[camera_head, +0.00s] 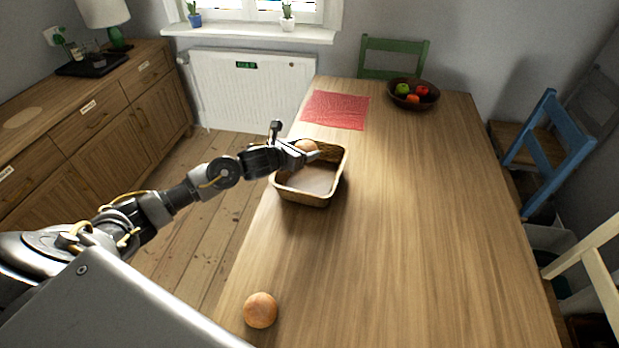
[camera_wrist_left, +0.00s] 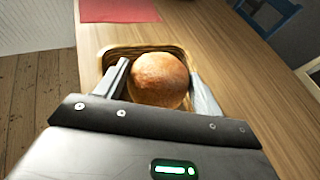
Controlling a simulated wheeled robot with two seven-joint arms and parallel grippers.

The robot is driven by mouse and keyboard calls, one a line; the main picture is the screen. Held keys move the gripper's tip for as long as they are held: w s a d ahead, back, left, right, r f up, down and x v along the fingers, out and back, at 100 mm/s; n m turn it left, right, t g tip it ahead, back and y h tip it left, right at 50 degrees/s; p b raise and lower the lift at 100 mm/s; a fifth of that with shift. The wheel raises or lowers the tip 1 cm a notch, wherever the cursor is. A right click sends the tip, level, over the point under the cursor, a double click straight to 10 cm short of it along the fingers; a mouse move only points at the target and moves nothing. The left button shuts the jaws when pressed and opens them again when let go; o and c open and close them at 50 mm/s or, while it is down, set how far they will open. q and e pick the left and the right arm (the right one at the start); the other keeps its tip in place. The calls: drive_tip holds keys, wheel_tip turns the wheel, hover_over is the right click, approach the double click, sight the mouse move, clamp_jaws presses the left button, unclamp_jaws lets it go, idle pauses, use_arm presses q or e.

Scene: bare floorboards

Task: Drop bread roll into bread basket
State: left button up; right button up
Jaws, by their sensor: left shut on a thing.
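My left gripper (camera_head: 310,151) is shut on a round brown bread roll (camera_head: 306,146), held over the far part of the bread basket (camera_head: 312,199). In the left wrist view the held roll (camera_wrist_left: 158,80) sits between the two fingers, and the basket's rim (camera_wrist_left: 112,52) shows behind it. The basket is a rectangular wicker one with a pale inside, near the table's left edge. No roll shows lying in the visible part of it. A second bread roll (camera_head: 260,310) lies on the table at the near left. My right gripper is not in view.
The wooden table (camera_head: 420,220) is clear to the right of the basket. A red cloth (camera_head: 336,109) and a dark bowl of fruit (camera_head: 428,103) lie at its far end. A green chair (camera_head: 394,50) and a blue chair (camera_head: 548,150) stand around it.

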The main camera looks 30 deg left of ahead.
use_arm(q)
drive_tip(key=o, duration=1)
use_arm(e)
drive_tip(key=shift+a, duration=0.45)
use_arm(q)
drive_tip(key=shift+s+r, duration=0.1)
drive_tip(key=shift+s, duration=0.2)
drive_tip(key=b+v, duration=0.2)
drive_tip(key=v, duration=0.8)
drive_tip(key=shift+s+r, duration=0.1)
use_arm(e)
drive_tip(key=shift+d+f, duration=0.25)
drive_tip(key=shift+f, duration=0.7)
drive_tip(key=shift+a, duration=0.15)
